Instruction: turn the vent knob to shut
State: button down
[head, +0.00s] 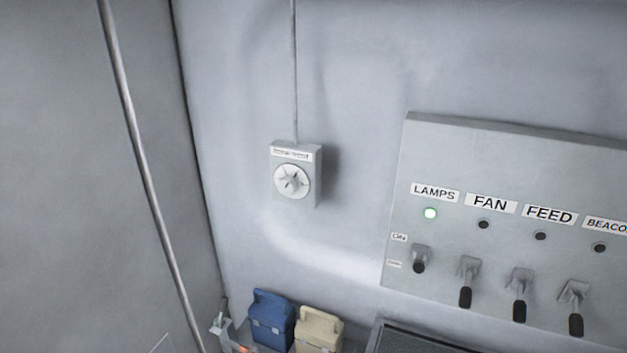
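A small grey box (296,174) is fixed to the wall left of the middle in the head view. It carries a round white knob (292,181) with a raised grip and dark marks on its face. A label strip (291,154) sits above the knob, too small to read, so I cannot confirm that this is the vent knob or tell its setting. Nothing touches the knob.
A switch panel (520,150) on the right has several levers marked LAMPS, FAN, FEED and one cut off; the LAMPS light (430,213) glows green. Below stand a blue case (271,322) and a beige case (318,331). A pipe (140,165) runs down the left. Wall around the box is clear.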

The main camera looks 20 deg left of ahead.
aim_at(287, 185)
jog(key=u, duration=1.3)
